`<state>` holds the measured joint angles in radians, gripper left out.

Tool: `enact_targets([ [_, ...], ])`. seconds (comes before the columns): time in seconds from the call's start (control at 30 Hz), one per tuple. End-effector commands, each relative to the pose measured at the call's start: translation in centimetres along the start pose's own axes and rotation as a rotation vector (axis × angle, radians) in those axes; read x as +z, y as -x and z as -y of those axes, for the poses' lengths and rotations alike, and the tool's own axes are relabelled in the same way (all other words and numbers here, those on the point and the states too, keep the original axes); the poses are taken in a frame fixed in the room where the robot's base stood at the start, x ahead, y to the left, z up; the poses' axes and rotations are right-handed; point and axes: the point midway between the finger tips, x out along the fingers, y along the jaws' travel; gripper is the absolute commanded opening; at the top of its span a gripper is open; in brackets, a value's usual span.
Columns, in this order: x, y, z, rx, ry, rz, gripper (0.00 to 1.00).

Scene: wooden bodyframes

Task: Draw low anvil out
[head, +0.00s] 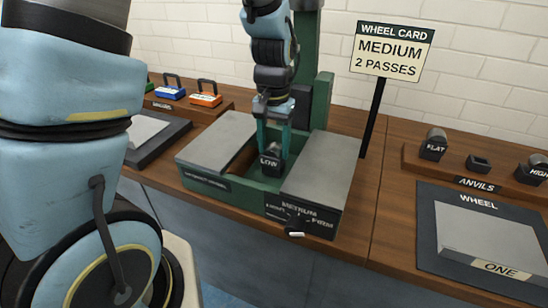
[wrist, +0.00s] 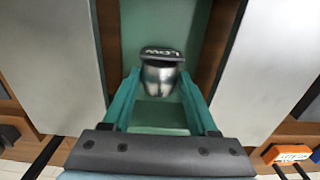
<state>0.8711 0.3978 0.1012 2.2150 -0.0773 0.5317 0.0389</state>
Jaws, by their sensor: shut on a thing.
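The low anvil (head: 271,161), a dark block labelled LOW with a rounded metal body, is in the middle channel of the green wheel machine (head: 262,195), between its two grey top plates. My gripper (head: 272,145) reaches down from above, its teal fingers shut on the anvil. In the wrist view the anvil (wrist: 162,72) sits between the fingertips of my gripper (wrist: 160,80), its LOW label facing up. I cannot tell whether its base still touches the seat below.
An anvil rack (head: 480,184) at right holds the flat anvil (head: 434,145) and high anvil (head: 533,169), with an empty-looking dark socket (head: 479,163) between them. A wheel tray (head: 480,240) lies in front. A card (head: 391,52) reads MEDIUM, 2 PASSES. A small handle (head: 295,228) projects from the machine's front.

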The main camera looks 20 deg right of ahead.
Motion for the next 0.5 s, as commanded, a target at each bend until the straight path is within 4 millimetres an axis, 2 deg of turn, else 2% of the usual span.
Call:
enact_targets([
  [0.5,-0.05,0.81,0.01,0.000,0.000,-0.002,0.00],
])
